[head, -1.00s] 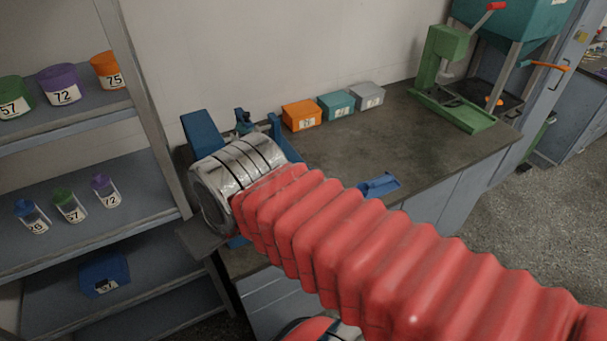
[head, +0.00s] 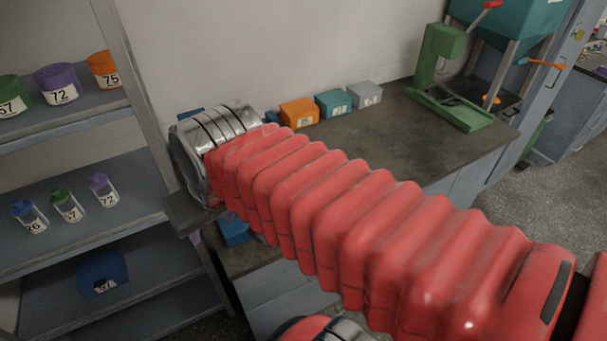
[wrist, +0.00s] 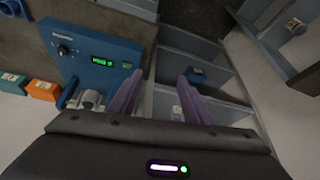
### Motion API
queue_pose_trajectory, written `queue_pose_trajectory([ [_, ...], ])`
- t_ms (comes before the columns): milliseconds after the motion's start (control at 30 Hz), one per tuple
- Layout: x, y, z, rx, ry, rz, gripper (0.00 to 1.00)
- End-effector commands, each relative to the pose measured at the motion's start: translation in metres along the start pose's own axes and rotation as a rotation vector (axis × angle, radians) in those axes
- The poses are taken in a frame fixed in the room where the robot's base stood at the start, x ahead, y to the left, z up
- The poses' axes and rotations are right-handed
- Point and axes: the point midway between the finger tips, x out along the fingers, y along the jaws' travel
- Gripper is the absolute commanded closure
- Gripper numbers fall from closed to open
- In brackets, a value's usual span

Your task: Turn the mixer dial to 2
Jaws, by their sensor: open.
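The mixer is a blue machine with a flat panel (wrist: 92,75) at the left of the wrist view. Its small black dial (wrist: 63,50) sits near the panel's upper left corner, beside a green-lit display (wrist: 103,63). The dial's setting is too small to read. My gripper (wrist: 158,85) is open, with its two purple fingers apart and nothing between them. The fingers are to the right of the dial, apart from it. In the head view my red arm hides the gripper, the dial and most of the mixer; a blue part (head: 235,229) shows below the wrist.
Orange (head: 299,112), teal (head: 333,103) and grey (head: 366,94) boxes stand on the dark bench along the wall. A shelf rack (head: 60,235) with numbered containers is at the left. A green press (head: 447,80) stands at the bench's right end. The bench middle is clear.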

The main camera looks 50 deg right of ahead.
Motion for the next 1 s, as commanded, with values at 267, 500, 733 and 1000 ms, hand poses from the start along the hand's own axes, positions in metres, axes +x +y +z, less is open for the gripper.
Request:
queue_pose_trajectory([
  [267, 0.001, 0.035, -0.048, 0.208, -0.114, 0.032, 0.55],
  [500, 0.008, 0.074, -0.085, 0.389, -0.208, 0.053, 0.55],
  [733, 0.021, 0.118, -0.114, 0.564, -0.295, 0.067, 0.55],
  [1000, 0.043, 0.179, -0.137, 0.767, -0.395, 0.076, 0.55],
])
